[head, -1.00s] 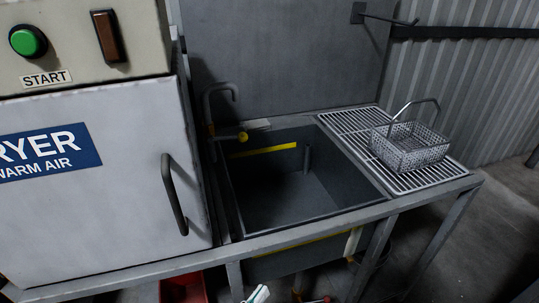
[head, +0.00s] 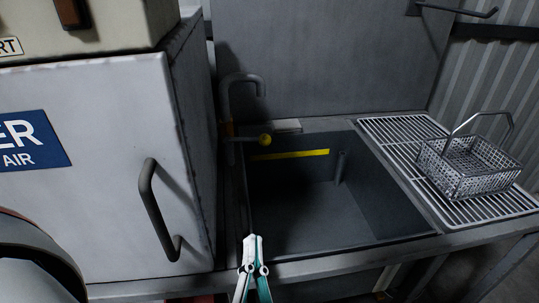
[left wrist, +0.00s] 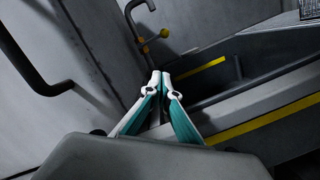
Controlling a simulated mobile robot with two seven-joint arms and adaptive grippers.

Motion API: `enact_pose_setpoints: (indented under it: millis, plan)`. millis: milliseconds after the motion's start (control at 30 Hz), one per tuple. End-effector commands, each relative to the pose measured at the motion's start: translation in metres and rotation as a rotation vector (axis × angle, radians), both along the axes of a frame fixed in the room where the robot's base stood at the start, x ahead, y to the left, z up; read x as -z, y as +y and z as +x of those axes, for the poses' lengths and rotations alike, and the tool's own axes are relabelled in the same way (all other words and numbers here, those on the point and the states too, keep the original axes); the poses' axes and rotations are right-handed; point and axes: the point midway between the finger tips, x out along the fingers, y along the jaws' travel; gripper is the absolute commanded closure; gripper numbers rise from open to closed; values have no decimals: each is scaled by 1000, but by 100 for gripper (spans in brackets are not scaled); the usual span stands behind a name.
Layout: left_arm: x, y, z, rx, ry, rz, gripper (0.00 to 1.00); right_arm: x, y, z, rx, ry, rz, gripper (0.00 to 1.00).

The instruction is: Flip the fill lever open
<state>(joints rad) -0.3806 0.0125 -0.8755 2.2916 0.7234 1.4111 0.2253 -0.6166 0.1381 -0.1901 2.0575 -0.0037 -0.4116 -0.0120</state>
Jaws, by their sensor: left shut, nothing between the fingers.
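The fill lever (head: 245,139) is a thin bar with a yellow ball at its end, standing out to the right from the base of the grey spout (head: 240,84) at the sink's back left corner. In the left wrist view the yellow ball of the fill lever (left wrist: 164,33) shows beyond my fingertips. My left gripper (head: 254,240) is shut and empty, at the sink's front left edge, nearer than the lever and apart from it. It also shows in the left wrist view (left wrist: 160,75). My right gripper is not in view.
The dryer cabinet (head: 90,210) with its dark door handle (head: 150,205) stands close on the left. The sink basin (head: 310,205) is empty, with a yellow line on its back wall. A wire basket (head: 470,170) sits on the drain rack (head: 395,140) at right.

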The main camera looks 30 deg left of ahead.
Motion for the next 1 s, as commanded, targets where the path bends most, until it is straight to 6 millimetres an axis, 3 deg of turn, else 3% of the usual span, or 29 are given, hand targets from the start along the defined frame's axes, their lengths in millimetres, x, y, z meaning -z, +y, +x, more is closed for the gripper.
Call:
enact_pose_setpoints:
  millis: [567,767,1000]
  plan:
    - [6,5,2,-11,5,-66,100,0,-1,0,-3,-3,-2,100]
    - [1,20,25,-11,1,-67,100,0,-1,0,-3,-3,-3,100]
    - [-5,46,65,-11,1,-63,100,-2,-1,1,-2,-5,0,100]
